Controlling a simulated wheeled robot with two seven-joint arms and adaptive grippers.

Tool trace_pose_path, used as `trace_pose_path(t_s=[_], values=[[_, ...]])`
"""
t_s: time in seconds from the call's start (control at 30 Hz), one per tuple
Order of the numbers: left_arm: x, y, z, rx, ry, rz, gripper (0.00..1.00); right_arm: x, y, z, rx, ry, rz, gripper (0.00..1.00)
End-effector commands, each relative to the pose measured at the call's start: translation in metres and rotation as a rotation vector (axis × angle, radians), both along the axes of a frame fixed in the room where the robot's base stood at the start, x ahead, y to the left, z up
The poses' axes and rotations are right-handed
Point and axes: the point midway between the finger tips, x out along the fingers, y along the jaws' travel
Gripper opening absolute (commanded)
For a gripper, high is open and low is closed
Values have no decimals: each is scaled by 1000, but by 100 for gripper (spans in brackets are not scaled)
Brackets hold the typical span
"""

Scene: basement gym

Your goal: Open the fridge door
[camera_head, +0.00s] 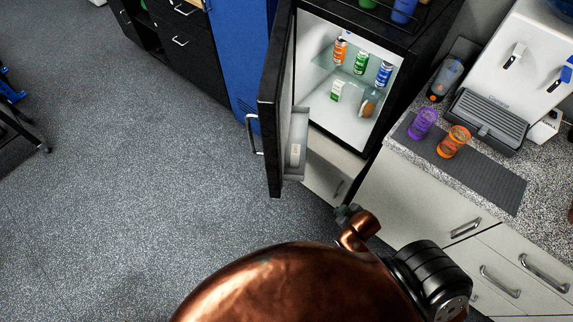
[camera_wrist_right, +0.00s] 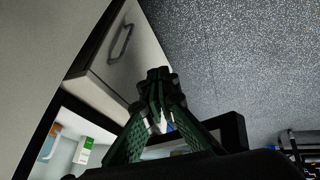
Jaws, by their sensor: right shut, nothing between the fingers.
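The black fridge door (camera_head: 271,110) stands wide open, swung out to the left of the small fridge (camera_head: 335,125). Its metal handle (camera_head: 254,135) is on the door's outer face, facing left. Cans, a carton and a bottle stand on the shelves inside, and a small item is in the door's bin. My right gripper (camera_head: 346,211) is shut and empty, low in front of the fridge, to the right of the door's bottom corner and apart from the handle. Its closed fingers show in the right wrist view (camera_wrist_right: 158,90). My left gripper is not in view.
A white drawer front (camera_head: 333,180) is under the fridge. The counter (camera_head: 546,160) at the right holds a purple cup (camera_head: 423,123), an orange cup (camera_head: 454,141) and a dispenser (camera_head: 512,75). A blue locker (camera_head: 238,60) stands behind the door.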

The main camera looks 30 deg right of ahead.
Motion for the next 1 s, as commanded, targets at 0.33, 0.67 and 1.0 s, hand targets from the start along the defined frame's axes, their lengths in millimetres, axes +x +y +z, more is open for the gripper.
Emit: trace_pose_path(t_s=[0.33, 0.67, 1.0], values=[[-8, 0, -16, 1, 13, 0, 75, 101, 1, 57, -192, -360, 371, 0], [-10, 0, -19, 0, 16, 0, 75, 170, 32, 124, -428, -810, 898, 0], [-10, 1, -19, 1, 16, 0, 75, 148, 49, 185, -578, -1264, 1429, 0]])
